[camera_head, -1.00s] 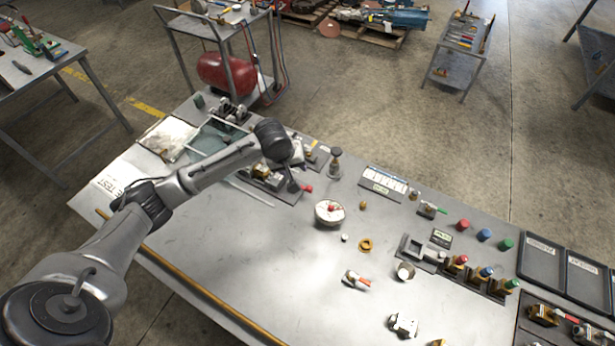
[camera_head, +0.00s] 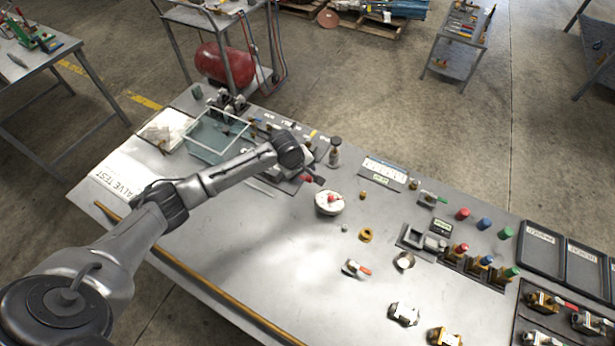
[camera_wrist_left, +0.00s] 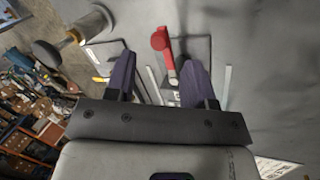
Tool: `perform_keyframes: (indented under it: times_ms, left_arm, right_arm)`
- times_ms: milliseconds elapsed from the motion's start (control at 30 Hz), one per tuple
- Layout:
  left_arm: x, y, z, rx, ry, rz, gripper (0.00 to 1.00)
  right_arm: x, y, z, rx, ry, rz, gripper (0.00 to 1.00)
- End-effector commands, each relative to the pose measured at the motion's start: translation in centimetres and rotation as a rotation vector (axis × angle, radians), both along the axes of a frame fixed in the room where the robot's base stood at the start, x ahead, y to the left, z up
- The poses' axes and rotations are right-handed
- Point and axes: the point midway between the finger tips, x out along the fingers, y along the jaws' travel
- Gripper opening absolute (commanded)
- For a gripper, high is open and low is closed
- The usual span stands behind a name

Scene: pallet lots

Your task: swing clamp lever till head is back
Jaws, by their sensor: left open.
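The clamp lever with its red grip (camera_head: 306,179) sticks out beside my left gripper at the back of the bench. It also shows in the left wrist view (camera_wrist_left: 162,42), just beyond and between the fingers. My left gripper (camera_wrist_left: 158,78) is open, its two dark fingers spread on either side of the lever's line; I see no contact. In the head view my wrist hides most of the clamp body and the fingers, so the clamp head cannot be made out. My right gripper is not in view.
A round pale dish with a red knob (camera_head: 328,203) stands just right of the lever. A dark-topped bottle (camera_head: 335,152) stands behind it. A clear tank (camera_head: 215,137) is at the back left. Valve parts and coloured caps crowd the right; the front left bench is clear.

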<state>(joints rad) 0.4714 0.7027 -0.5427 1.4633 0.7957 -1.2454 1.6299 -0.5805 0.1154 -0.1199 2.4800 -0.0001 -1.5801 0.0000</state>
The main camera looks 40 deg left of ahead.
Motion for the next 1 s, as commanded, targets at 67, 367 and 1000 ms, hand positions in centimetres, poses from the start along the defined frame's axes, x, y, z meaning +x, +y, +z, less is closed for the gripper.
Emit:
perform_keyframes:
  times_ms: [67,367,1000]
  left_arm:
    - [0.4,-0.1,-1.2,0.001,0.001,0.0,0.49]
    - [1.4,-0.4,-3.9,0.001,0.0,-0.001,0.49]
    - [1.5,-0.4,-4.3,0.001,-0.001,-0.001,0.29]
  right_arm:
    - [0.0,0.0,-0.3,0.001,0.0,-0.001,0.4]
    - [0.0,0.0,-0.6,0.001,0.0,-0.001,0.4]
    - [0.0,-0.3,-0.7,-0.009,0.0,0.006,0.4]
